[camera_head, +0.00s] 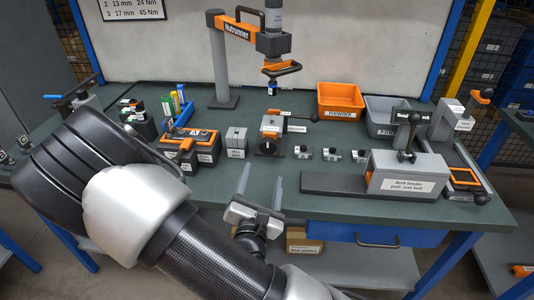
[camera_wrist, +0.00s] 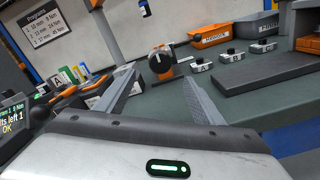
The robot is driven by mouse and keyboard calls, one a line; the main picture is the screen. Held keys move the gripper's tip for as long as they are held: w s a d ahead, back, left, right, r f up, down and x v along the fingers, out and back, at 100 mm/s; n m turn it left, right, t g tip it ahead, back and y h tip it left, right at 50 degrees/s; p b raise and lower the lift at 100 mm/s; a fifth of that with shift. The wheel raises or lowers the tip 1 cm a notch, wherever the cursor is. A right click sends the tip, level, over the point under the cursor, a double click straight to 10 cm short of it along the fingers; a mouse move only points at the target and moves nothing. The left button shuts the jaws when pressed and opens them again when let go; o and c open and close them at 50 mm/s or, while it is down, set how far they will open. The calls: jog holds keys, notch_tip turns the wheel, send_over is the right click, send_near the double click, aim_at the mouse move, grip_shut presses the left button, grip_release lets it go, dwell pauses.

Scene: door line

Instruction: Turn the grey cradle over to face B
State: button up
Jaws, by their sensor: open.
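A small grey and orange fixture (camera_head: 271,126) stands at the middle of the bench, with a round black knob on its front and a dark lever to its right. It appears to be the cradle, but I cannot read a face letter on it. Its black knob (camera_wrist: 160,60) shows in the wrist view, with a white mark. My gripper (camera_head: 262,180) is open and empty at the bench's front edge, in front of the fixture and apart from it. Its two fingers (camera_wrist: 161,82) point toward the fixture in the wrist view.
A grey labelled block (camera_head: 236,141) and an orange-black case (camera_head: 190,146) stand left of the fixture. Small grey blocks (camera_head: 303,152) lie to its right, before the bolt feeder (camera_head: 408,174). The nutrunner (camera_head: 273,45) hangs above. Bare bench lies between gripper and fixture.

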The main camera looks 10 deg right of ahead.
aim_at(268, 148)
jog(key=b+x, duration=0.5)
jog(key=x, duration=0.9)
jog(key=c, duration=1)
jog(key=shift+c, duration=0.2)
